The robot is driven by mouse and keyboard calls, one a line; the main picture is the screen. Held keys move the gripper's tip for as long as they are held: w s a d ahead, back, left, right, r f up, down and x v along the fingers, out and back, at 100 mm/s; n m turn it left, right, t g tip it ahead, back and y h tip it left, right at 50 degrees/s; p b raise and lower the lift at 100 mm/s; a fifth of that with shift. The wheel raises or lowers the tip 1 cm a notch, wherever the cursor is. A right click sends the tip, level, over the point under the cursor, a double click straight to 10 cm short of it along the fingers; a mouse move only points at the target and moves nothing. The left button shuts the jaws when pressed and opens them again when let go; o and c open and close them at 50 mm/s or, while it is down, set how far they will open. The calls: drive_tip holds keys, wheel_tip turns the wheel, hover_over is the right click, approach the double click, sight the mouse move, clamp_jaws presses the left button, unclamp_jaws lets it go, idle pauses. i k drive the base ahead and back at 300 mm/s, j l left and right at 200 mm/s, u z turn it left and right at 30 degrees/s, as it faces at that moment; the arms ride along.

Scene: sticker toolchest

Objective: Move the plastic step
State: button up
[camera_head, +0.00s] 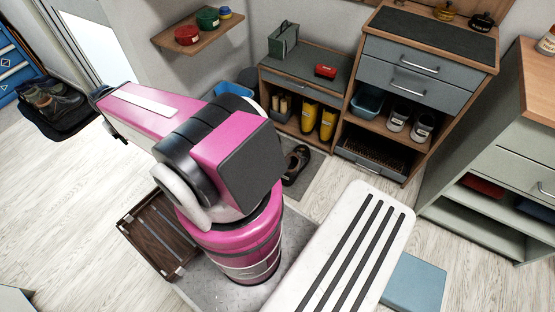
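A long white slab (327,248) with rounded corners and dark lengthwise stripes shows at the bottom centre, right of my pink arm; it looks like the plastic step, though its lower end is cut off by the picture's edge. A flat blue block (420,283) lies on the floor just right of it, partly hidden by it. I cannot tell for sure which of the two is the step. My pink arm reaches up and to the left, away from both. The fingers of my gripper do not show.
A wooden slatted crate (157,236) stands left of my arm. A low bench (313,66) with yellow boots (309,116), a drawer cabinet (433,50) and a pale cabinet (510,155) line the back and right.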

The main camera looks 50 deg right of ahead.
sight(415, 284)
drive_tip(key=k+j+z, duration=0.1)
drive_tip(key=z, duration=0.35)
drive_tip(key=k+z, duration=0.6)
drive_tip(key=z, duration=0.3)
drive_tip(key=k+l+z, duration=0.15)
drive_tip(key=z, duration=0.3)
drive_tip(key=j+z, duration=0.15)
drive_tip(key=z, duration=0.25)
drive_tip(key=i+j+z, duration=0.1)
drive_tip(key=j+z, duration=0.15)
drive_tip(key=z, duration=0.2)
drive_tip(key=j+z, duration=0.15)
drive_tip(key=z, duration=0.25)
drive_tip(key=j+z, duration=0.2)
drive_tip(key=z, duration=0.9)
drive_tip(key=i+z, duration=0.15)
drive_tip(key=z, duration=0.5)
drive_tip(key=k+l+u, duration=0.15)
drive_tip(key=l, duration=0.15)
